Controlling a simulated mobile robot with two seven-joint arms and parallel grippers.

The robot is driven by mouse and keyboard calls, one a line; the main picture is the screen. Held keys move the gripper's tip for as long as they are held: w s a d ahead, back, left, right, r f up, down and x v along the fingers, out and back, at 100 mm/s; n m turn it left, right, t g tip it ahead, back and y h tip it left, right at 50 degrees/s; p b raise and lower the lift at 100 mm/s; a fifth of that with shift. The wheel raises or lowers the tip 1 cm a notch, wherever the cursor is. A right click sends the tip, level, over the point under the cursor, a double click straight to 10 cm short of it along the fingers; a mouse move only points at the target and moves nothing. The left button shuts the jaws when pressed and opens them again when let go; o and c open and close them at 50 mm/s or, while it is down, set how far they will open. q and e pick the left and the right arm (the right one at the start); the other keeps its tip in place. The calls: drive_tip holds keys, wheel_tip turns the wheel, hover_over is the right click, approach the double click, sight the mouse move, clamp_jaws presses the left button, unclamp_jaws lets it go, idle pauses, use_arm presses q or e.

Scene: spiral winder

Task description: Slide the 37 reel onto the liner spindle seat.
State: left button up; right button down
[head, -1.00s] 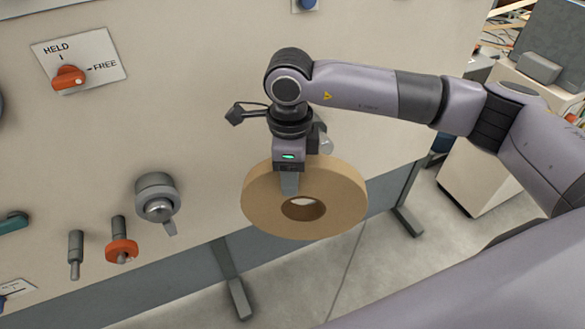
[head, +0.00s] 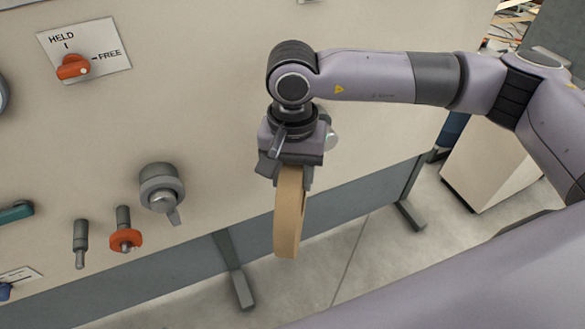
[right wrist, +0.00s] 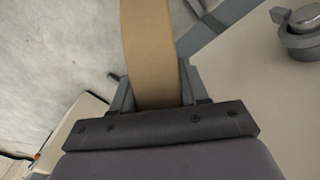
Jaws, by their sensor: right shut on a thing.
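The tan reel (head: 288,215) hangs from my right gripper (head: 290,184), its rim edge toward the head camera, so its hole is hidden. My right gripper is shut on the reel, one finger on each side. In the right wrist view the reel (right wrist: 149,50) runs up from between the fingers of the right gripper (right wrist: 153,88). A grey spindle seat (head: 161,188) with a silver nose and a small lever sticks out of the panel, left of the reel and apart from it. It also shows in the right wrist view (right wrist: 303,27). I cannot read which seat is the liner one. My left gripper is out of view.
A red-collared peg (head: 125,236) and a plain grey peg (head: 80,243) stick out of the panel left of the seat. A red HELD/FREE knob (head: 73,67) is above. The panel between seat and reel is clear.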

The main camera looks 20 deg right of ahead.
drive_tip(key=n, duration=0.4)
drive_tip(key=shift+s+a+r, duration=0.1)
drive_tip(key=shift+s+r, duration=0.15)
drive_tip(key=shift+s, duration=0.15)
drive_tip(key=shift+s+n, duration=0.2)
drive_tip(key=shift+n, duration=0.65)
drive_tip(key=shift+s+n, duration=0.15)
drive_tip(key=shift+n, duration=0.7)
drive_tip(key=shift+n, duration=0.3)
